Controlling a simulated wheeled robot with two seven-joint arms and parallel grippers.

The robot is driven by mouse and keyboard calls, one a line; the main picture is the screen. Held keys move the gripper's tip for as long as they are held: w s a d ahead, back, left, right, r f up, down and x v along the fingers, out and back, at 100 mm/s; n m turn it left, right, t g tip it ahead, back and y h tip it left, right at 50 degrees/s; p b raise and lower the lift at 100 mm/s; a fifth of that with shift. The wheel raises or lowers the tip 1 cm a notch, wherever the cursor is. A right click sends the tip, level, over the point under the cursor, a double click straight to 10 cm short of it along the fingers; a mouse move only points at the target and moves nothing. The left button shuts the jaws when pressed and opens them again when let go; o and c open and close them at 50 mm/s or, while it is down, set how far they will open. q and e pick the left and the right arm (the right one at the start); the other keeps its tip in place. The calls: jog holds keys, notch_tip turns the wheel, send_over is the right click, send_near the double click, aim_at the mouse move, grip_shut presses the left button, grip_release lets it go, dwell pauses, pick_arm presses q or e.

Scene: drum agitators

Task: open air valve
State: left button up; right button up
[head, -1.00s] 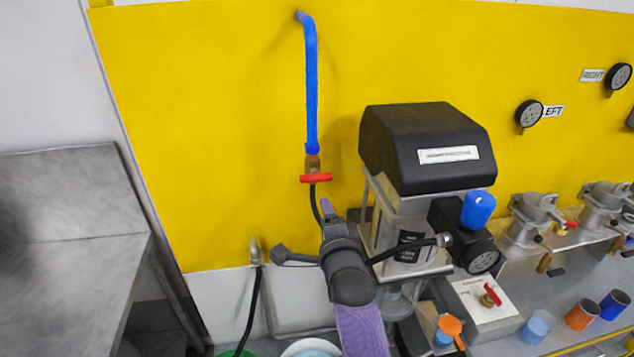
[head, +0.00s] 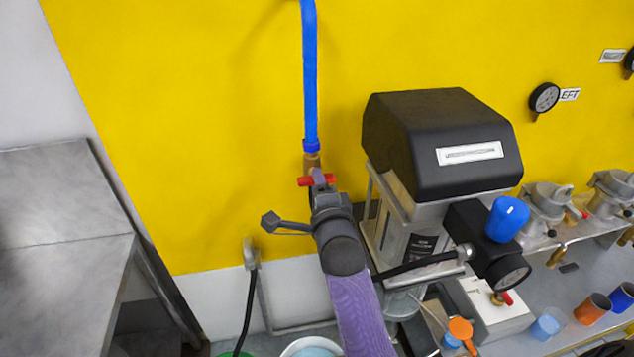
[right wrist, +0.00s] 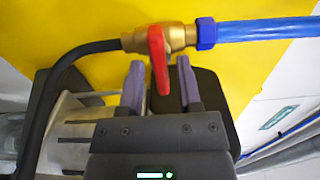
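The air valve has a brass body (head: 312,160) and a red handle (head: 304,181), below a blue pipe (head: 310,80) on the yellow wall. The handle lies crosswise to the pipe. My right gripper (head: 319,178) is in front of the handle and hides its middle. In the right wrist view, the red handle (right wrist: 158,60) reaches toward the gap between the two open fingers of my right gripper (right wrist: 161,85). I cannot tell whether a finger touches it. The brass body (right wrist: 180,37) lies beyond the fingertips. My left gripper is not in view.
A machine with a black cover (head: 440,145) stands close on the right of my right arm. A black hose (right wrist: 70,75) runs from the valve. A grey metal table (head: 60,220) is at the left. Cups (head: 592,309) stand at the lower right.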

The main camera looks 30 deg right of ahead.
grip_shut()
jog(key=shift+n, duration=0.3)
jog(key=n+p, duration=0.4)
jog(key=n, duration=1.3)
jog(key=shift+n, duration=0.3)
dwell(0.5)
jog(key=shift+o, duration=1.2)
grip_release()
